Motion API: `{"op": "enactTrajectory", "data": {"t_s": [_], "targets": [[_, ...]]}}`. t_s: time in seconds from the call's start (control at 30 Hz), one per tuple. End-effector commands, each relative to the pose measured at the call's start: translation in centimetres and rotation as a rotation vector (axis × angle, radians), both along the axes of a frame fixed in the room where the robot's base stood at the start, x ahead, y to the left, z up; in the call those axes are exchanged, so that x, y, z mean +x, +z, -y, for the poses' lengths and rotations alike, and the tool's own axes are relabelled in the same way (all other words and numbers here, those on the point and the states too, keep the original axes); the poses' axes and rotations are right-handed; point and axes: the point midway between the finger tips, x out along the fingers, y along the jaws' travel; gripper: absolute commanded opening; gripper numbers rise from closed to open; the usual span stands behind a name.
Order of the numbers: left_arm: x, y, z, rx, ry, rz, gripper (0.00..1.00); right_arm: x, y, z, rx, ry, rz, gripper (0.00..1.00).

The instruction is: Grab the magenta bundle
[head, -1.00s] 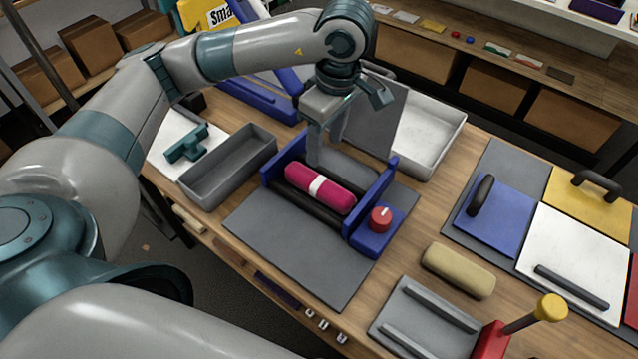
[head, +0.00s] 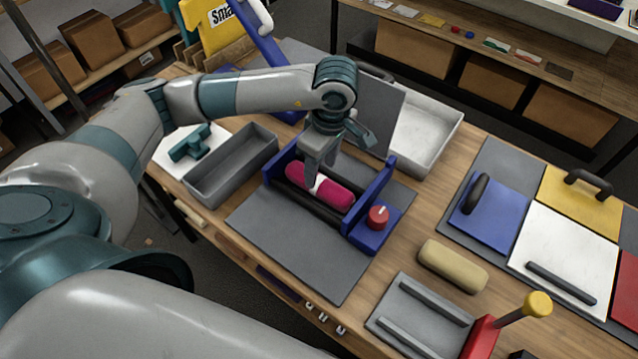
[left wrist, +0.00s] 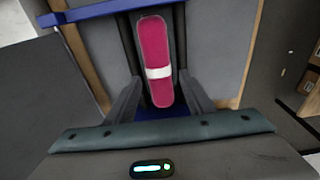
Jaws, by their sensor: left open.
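The magenta bundle (head: 336,194) is a rounded roll with a white band. It lies on dark rollers between the blue end plates of a blue-framed stand (head: 378,185). My left gripper (head: 316,178) points down at the bundle and hides part of its middle and band. In the left wrist view the bundle (left wrist: 154,45) runs lengthwise, its near end between the two open fingers (left wrist: 160,100). I cannot tell whether the fingers touch it. My right gripper is not in view.
A grey tray (head: 232,180) stands left of the stand and a white-floored tray (head: 425,125) behind right. A red knob (head: 378,215) sits on the stand's right side. A tan roll (head: 453,266) lies to the right. The grey mat (head: 295,245) in front is bare.

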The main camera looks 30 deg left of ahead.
Motion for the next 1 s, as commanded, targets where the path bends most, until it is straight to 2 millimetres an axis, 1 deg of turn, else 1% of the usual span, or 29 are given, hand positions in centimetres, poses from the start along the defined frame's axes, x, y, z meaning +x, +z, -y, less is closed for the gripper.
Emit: {"op": "enactTrajectory", "data": {"t_s": [0.13, 0.23, 0.43, 0.53, 0.7, 1.0], "targets": [[0.0, -0.2, 0.0, 0.000, 0.001, -0.002, 0.48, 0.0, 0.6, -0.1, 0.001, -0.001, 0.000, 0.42], [0.1, -0.7, -0.1, -0.001, 0.002, -0.003, 0.48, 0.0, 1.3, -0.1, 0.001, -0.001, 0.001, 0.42], [0.3, -2.6, -0.2, 0.001, 0.001, -0.004, 0.48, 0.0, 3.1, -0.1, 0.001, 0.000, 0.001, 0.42], [0.3, -3.9, -0.4, 0.001, 0.001, -0.004, 0.48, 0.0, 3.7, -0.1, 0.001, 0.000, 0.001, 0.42], [0.4, -5.1, -0.5, 0.000, 0.000, -0.001, 0.48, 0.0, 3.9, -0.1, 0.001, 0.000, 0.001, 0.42], [0.4, -5.2, -0.5, 0.000, 0.000, 0.000, 0.48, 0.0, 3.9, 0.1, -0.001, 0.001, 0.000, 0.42]]}}
